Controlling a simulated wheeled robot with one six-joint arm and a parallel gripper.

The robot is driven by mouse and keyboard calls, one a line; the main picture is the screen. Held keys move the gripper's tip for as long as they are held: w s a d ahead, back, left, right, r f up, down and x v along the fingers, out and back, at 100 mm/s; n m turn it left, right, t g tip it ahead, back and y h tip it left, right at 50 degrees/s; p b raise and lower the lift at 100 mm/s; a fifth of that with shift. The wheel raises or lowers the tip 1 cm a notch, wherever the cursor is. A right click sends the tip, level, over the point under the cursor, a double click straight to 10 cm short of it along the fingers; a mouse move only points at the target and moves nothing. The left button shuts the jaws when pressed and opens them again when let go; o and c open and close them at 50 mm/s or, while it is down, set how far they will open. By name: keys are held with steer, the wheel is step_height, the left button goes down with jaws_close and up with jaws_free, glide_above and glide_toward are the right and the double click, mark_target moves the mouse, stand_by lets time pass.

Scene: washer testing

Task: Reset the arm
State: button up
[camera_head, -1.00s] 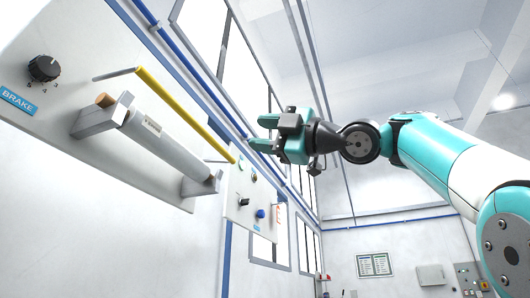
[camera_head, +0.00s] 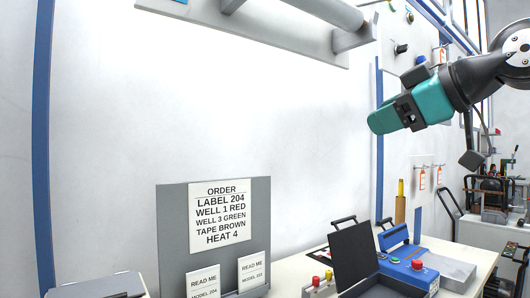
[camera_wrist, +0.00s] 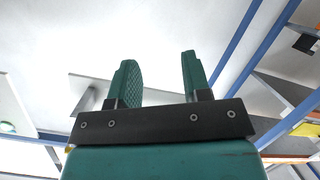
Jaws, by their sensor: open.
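My gripper (camera_head: 372,123) hangs in the upper right of the head view, clear of the wall and above the bench. Its teal fingers point left. In the wrist view my gripper (camera_wrist: 160,78) shows two teal fingers standing apart with nothing between them. The fingers touch nothing that I can see. My arm enters from the upper right of the head view.
A bench (camera_head: 290,284) below holds a grey order board (camera_head: 172,235), a black panel (camera_head: 352,255) and a blue device (camera_head: 408,262). A wall panel (camera_head: 305,38) with a grey bar is at the top. The white wall between is bare.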

steer(key=s+a+f+m+g+h+p, duration=0.1)
steer(key=s+a+f+g, duration=0.15)
steer(key=f, duration=0.35)
steer(key=s+a+f+m+g, duration=0.1)
steer(key=s+f+g, duration=0.15)
steer(key=f, duration=0.35)
steer(key=s+a+f+m+g+h+p, duration=0.1)
steer(key=s+a+f+g, duration=0.1)
steer(key=s+f, duration=0.35)
steer(key=s+f+m+g+h, duration=0.2)
steer(key=s+f+g, duration=0.3)
steer(key=s+f, duration=0.6)
steer(key=shift+d+f, duration=0.35)
steer(key=shift+f, duration=0.25)
